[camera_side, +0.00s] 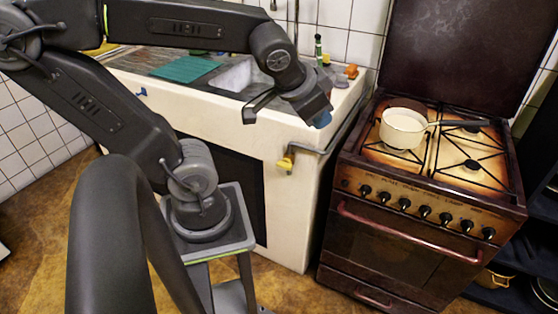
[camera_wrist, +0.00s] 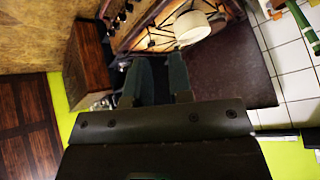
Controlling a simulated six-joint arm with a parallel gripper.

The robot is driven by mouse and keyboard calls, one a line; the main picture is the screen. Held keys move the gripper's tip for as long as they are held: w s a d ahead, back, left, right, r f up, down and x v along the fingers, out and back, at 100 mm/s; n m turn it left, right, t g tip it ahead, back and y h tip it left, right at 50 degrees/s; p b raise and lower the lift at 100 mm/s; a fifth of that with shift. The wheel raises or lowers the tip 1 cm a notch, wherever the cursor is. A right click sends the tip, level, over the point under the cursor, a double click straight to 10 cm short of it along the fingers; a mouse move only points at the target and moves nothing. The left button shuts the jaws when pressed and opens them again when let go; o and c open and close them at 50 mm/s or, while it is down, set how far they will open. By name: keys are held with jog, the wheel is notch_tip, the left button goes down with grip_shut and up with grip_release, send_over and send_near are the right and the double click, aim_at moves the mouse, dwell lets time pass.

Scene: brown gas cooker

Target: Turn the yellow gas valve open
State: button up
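The yellow gas valve (camera_side: 285,163) sits on a grey pipe (camera_side: 307,150) at the right end of the white counter's front. My gripper (camera_side: 322,116) is above and to the right of the valve, clearly apart from it. In the wrist view, the two dark fingers of my gripper (camera_wrist: 159,62) stand apart with an empty gap between them. I cannot make out the valve in the wrist view.
The brown cooker (camera_side: 425,190) stands right of the counter (camera_side: 290,135), with a narrow gap between them. A white pan (camera_side: 402,130) sits on its hob, and it shows in the wrist view (camera_wrist: 191,28). Small bottles and sponges lie on the counter's back right.

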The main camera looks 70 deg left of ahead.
jog(key=w+a+t+y, duration=0.1)
jog(key=w+a, duration=0.2)
jog(key=a, duration=0.1)
jog(key=w+a+m+t+y, duration=0.1)
jog(key=w+a, duration=0.2)
jog(key=a, duration=0.2)
jog(key=w+a+t+y, duration=0.1)
jog(key=w+a+y, duration=0.1)
jog(key=w+a, duration=0.1)
jog(key=shift+w+a+r+m, duration=0.15)
jog(key=shift+a+r+m, duration=0.05)
jog(key=shift+a, duration=0.25)
jog(key=shift+w+a+r+m, duration=0.1)
jog(key=shift+a+r+m, duration=0.1)
jog(key=shift+a, duration=0.25)
grip_shut()
jog(key=w+a+f+m+t+h, duration=0.1)
jog(key=w+a+f+m+h, duration=0.2)
jog(key=a, duration=0.4)
jog(key=m+g+h, duration=0.5)
jog(key=g+h, duration=0.1)
jog(key=g, duration=0.2)
send_near(279, 163)
jog(key=x, duration=0.6)
jog(key=shift+w+d, duration=0.1)
jog(key=shift+f, duration=0.55)
